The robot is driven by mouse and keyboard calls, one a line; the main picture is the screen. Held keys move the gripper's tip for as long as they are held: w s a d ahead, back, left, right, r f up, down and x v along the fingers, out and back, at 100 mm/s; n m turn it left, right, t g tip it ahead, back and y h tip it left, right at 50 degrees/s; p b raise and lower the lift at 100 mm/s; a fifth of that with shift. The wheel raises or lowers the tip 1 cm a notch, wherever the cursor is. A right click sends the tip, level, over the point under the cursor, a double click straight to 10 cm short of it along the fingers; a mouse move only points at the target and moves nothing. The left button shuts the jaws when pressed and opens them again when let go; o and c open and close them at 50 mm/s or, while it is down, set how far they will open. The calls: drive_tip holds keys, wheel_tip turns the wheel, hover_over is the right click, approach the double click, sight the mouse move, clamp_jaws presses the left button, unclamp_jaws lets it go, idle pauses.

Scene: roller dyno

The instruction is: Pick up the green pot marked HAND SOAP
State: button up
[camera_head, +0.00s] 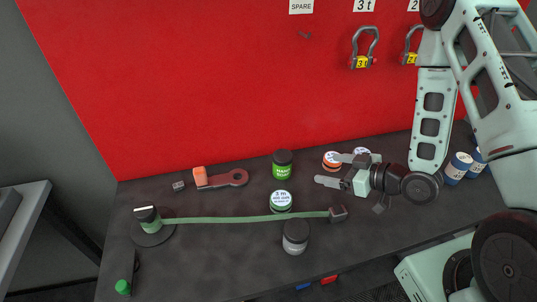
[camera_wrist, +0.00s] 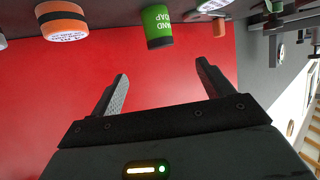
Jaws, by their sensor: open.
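The green pot marked HAND SOAP (camera_head: 282,165) stands upright near the back of the dark bench, with a black lid. In the wrist view the pot (camera_wrist: 157,26) appears upside down at the top centre, its label partly readable, beyond the fingertips. My gripper (camera_head: 328,170) is open and empty, to the right of the pot with its fingers pointing left. In the wrist view both fingers (camera_wrist: 162,69) are spread apart, with red wall showing between them. The gripper is not touching the pot.
An orange-banded tub (camera_head: 332,161) stands close behind my fingers. A green strap (camera_head: 235,219) crosses the bench. A dull red metal piece (camera_head: 228,179) lies left. The red wall (camera_head: 220,80) rises behind.

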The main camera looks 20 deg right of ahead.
sight(282, 160)
drive_tip(key=b+x, duration=0.9)
drive_tip(key=x, duration=0.2)
drive_tip(key=shift+w+a+r+b, duration=0.15)
drive_tip(key=shift+w+a+b, duration=0.05)
drive_tip(key=shift+b, duration=0.1)
drive_tip(key=shift+p+x, duration=0.65)
drive_tip(key=shift+x, duration=2.55)
drive_tip(key=shift+d, duration=0.1)
drive_tip(key=c, duration=1.2)
